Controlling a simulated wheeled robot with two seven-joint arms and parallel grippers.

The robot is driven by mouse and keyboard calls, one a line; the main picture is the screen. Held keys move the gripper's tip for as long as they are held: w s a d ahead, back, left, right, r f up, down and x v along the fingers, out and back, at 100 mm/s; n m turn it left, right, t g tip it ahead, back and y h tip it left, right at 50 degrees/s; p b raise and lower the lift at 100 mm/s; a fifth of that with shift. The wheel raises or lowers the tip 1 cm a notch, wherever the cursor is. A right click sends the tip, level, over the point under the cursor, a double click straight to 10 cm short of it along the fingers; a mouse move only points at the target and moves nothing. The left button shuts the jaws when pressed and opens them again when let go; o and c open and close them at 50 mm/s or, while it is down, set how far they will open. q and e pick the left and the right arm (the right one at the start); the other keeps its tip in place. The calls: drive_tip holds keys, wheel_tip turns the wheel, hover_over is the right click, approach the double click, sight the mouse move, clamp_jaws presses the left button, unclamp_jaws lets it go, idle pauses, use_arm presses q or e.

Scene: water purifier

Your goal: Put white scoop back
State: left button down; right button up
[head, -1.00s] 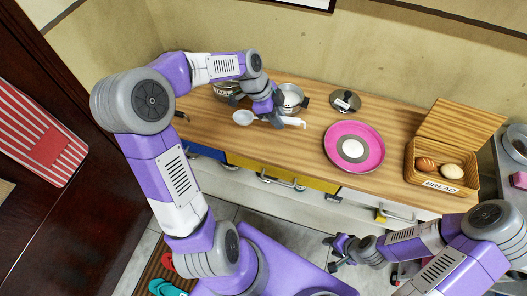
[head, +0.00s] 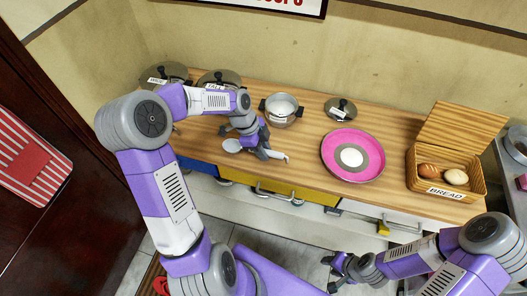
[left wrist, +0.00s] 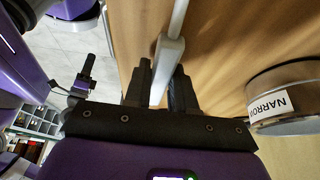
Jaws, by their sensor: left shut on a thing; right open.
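The white scoop (head: 232,145) is at the left part of the wooden counter, its round bowl to the left and its handle running right. My left gripper (head: 263,151) is shut on its handle. In the left wrist view, the pale handle (left wrist: 172,50) runs between the two dark fingers of my left gripper (left wrist: 162,85). I cannot tell whether the scoop touches the counter. My right gripper (head: 335,272) is open and empty, low in front of the drawers.
The NARROW pot (head: 281,110) stands behind the scoop; it also shows in the left wrist view (left wrist: 285,85). The TALL pot (head: 218,79) and another lidded pot (head: 166,74) stand back left. A lid (head: 341,108), pink plate (head: 372,142) and bread basket (head: 475,180) are further right.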

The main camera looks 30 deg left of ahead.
use_arm(q)
drive_tip(key=shift+r, duration=0.1)
drive_tip(key=shift+f, duration=0.2)
drive_tip(key=c, duration=0.9)
unclamp_jaws()
drive_tip(key=shift+c, duration=0.2)
drive_tip(key=p+v, duration=0.3)
drive_tip(key=v, duration=0.9)
drive_tip(key=shift+r+p, duration=0.2)
drive_tip(key=shift+p, duration=0.2)
